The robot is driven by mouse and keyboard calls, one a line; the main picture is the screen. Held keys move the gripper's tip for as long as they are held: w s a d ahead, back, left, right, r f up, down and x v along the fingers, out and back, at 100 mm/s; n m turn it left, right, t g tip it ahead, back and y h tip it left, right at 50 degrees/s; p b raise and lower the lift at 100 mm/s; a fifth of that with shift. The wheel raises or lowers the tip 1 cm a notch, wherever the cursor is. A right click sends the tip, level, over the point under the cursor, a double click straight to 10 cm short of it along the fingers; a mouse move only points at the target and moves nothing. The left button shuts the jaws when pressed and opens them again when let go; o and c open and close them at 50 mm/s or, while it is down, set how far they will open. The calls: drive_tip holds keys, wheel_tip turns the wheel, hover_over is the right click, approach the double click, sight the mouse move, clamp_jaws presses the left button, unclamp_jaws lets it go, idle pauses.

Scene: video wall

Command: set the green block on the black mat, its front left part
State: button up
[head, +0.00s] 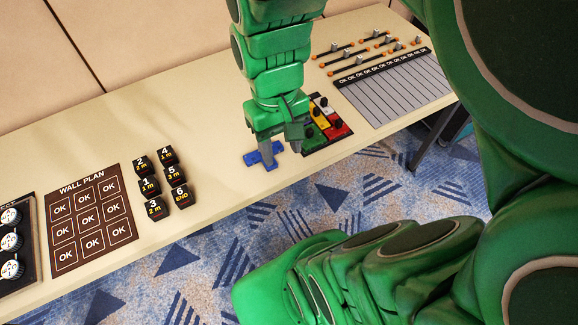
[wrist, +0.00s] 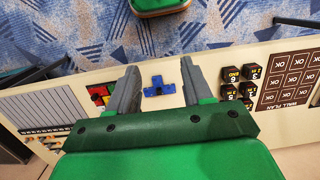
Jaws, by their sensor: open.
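The black mat (head: 318,151) lies near the table's front edge, right of my gripper in the head view, and is partly hidden by it. Small red, yellow, white and green pieces with dark knobs are on it. A green piece (head: 311,131) shows at its left side, close behind my gripper; I cannot tell for sure that it is the green block. In the wrist view the blue piece (wrist: 158,88) shows between the spread fingers (wrist: 159,67).
Black numbered blocks (head: 160,180) and the brown wall plan board (head: 92,222) stand to the left. A grey striped panel (head: 400,92) and sliders (head: 362,50) are at the right. The table's front edge is close to the mat. Bare tabletop lies left of my gripper.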

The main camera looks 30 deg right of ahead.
drive_tip(key=s+a+r, duration=0.1)
drive_tip(key=s, duration=0.5)
drive_tip(key=shift+a+r, duration=0.25)
drive_tip(key=shift+a, duration=0.15)
idle(0.8)
